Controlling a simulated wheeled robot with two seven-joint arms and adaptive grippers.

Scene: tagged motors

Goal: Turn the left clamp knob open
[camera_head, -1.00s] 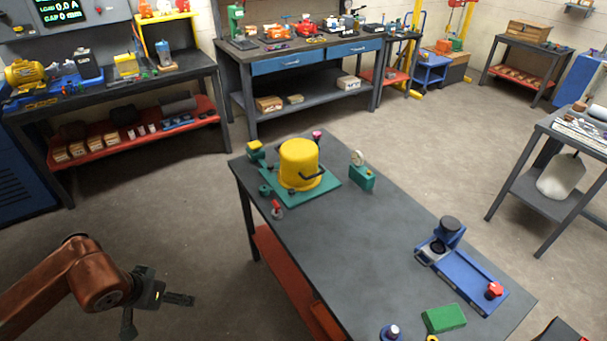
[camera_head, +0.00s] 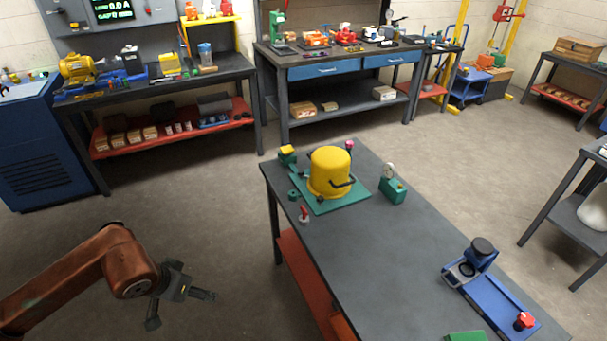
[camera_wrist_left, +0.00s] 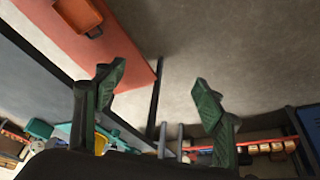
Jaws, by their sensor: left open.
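A yellow motor-like body (camera_head: 330,172) with a black handle stands on a green base plate (camera_head: 345,197) at the far left end of the dark workbench. Beside it are a green block with a yellow top (camera_head: 288,155), a small dark green knob (camera_head: 293,195), a red-topped piece (camera_head: 304,214) and a pink knob (camera_head: 349,145). I cannot tell which is the left clamp knob. My left gripper (camera_head: 183,308) is open and empty, over the floor left of the bench and apart from it. Its spread fingers also show in the left wrist view (camera_wrist_left: 160,88). My right gripper is out of view.
The workbench (camera_head: 390,255) also carries a green gauge block (camera_head: 393,190) and a blue fixture with a red knob (camera_head: 525,320). An orange-red lower shelf (camera_head: 303,280) lies under it. Open floor (camera_head: 200,200) separates it from the back benches.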

